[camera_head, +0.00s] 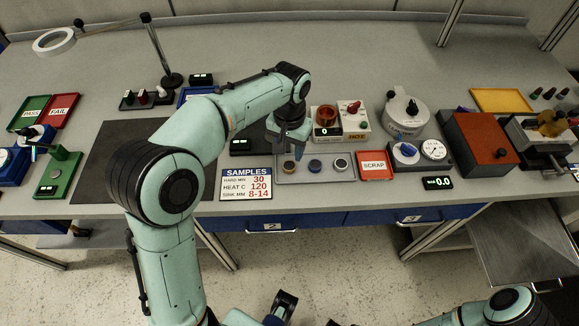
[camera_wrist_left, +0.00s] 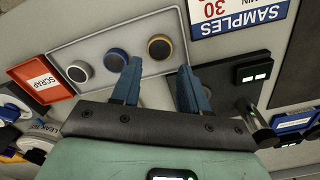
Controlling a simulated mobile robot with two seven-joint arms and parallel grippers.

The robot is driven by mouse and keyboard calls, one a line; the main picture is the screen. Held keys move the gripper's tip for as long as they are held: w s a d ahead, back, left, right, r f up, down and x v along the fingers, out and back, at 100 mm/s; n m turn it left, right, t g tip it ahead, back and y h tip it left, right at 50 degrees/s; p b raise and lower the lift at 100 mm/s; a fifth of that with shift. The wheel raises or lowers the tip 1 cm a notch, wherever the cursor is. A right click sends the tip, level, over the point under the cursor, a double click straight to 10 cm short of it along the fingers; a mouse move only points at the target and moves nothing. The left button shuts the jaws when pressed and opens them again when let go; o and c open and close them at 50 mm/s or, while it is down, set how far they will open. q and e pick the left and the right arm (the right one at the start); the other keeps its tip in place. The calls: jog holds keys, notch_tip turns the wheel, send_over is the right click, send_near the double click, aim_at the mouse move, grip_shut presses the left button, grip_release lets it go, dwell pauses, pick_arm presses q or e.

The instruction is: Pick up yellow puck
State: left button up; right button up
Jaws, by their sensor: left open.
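The yellow puck (camera_head: 289,166) is a small dark round piece with a yellow ring, at the left end of a grey tray (camera_head: 300,179) that also holds a blue-ringed puck (camera_head: 315,165) and a pale-ringed puck (camera_head: 340,164). My left gripper (camera_head: 292,152) points down just above and behind the yellow puck. In the left wrist view the yellow puck (camera_wrist_left: 160,47) shows just beyond the gap between the two open, empty blue fingers (camera_wrist_left: 158,66), with no contact visible. A dark part at the bottom edge looks like my right gripper (camera_head: 283,306); its jaws are unclear.
A SAMPLES sign (camera_head: 246,184) stands left of the tray and a red SCRAP tray (camera_head: 375,166) right of it. A heater box marked HOT (camera_head: 355,136) is behind. A dark mat (camera_head: 100,170) lies to the left.

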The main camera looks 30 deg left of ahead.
aim_at(289, 164)
pick_arm(q)
jog(key=shift+s+f+b, duration=0.15)
jog(key=shift+f+b, duration=0.3)
jog(key=shift+f, duration=2.25)
jog(key=c, duration=0.7)
